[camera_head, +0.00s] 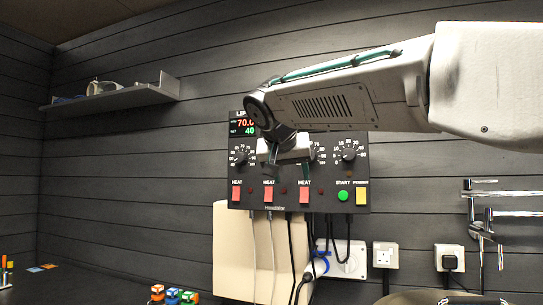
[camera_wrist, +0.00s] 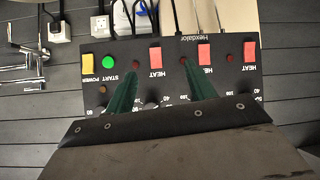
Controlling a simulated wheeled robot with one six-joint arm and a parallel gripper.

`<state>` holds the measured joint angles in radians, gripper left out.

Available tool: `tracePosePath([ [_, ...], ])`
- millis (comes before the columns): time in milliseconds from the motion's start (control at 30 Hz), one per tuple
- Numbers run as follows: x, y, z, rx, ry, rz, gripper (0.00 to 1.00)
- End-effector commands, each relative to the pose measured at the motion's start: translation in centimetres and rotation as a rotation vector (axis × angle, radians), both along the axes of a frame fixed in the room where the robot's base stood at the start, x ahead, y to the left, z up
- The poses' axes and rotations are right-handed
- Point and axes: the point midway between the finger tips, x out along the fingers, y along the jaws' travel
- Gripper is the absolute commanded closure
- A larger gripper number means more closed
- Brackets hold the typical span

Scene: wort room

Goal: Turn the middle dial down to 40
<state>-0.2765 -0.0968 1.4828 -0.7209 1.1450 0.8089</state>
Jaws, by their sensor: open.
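The black control panel (camera_head: 330,200) hangs on the wall. Its display (camera_head: 243,124) reads about 70.0 in red, with 40 in green below. A left dial (camera_head: 240,157), a right dial (camera_head: 316,155) and a further dial at far right (camera_head: 348,153) show. The middle dial is hidden behind my gripper (camera_head: 287,168) in the head view. In the wrist view, my gripper (camera_wrist: 162,64) is open, its two green fingers apart over the panel face. A dial edge shows between them, partly covered by the gripper body; I cannot tell the middle dial's setting or any contact.
Red HEAT switches (camera_head: 304,191), a green START button (camera_head: 343,196) and a yellow POWER switch (camera_head: 361,196) line the panel's lower part. Cables hang below past a beige board (camera_head: 232,250). A shelf (camera_head: 120,95) is at left, metal pipes (camera_head: 484,225) at right.

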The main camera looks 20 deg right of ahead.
Motion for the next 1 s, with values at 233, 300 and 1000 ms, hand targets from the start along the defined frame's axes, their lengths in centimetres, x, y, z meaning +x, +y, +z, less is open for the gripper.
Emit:
tracePosePath([
  [233,6.7,3.9,7.4,0.014,-0.259,-0.06,0.45],
  [300,7.3,4.2,8.2,0.017,-0.289,-0.068,0.45],
  [1000,13.6,0.6,5.7,0.021,-0.304,-0.073,0.45],
])
